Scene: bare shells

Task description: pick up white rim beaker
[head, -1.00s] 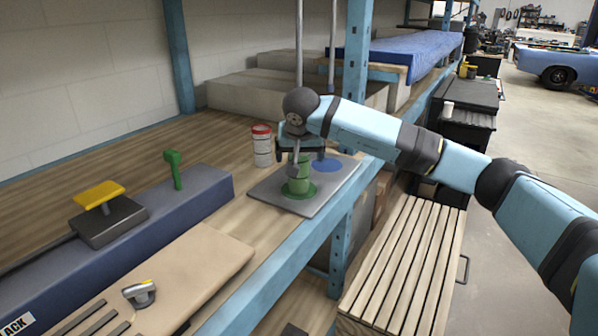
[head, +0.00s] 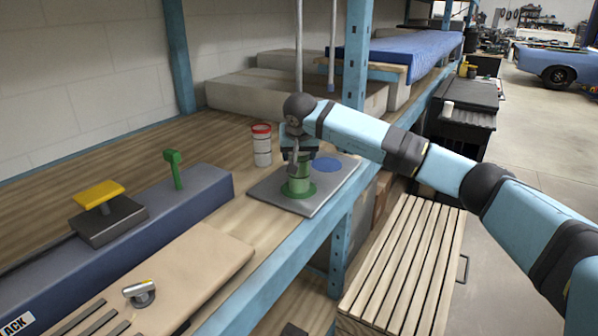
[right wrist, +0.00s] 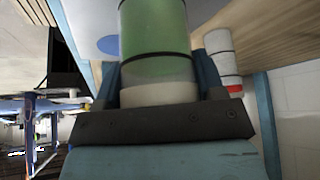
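The white rim beaker (head: 299,182) stands upright on a green disc on a grey plate (head: 272,196). It looks green with a pale rim, and its top is partly hidden by my right gripper (head: 299,152). In the right wrist view the beaker (right wrist: 156,40) lies between the two fingers of the right gripper (right wrist: 158,82), its pale rim near the palm. The fingers appear to touch it on both sides. My left gripper is not in view.
A white beaker with a red rim (head: 262,147) stands close by, left of the plate. A blue disc (head: 327,164) on the plate is bare. A blue shelf post (head: 355,60) rises behind. A green-handled tool (head: 174,170) stands on the dark beam at left.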

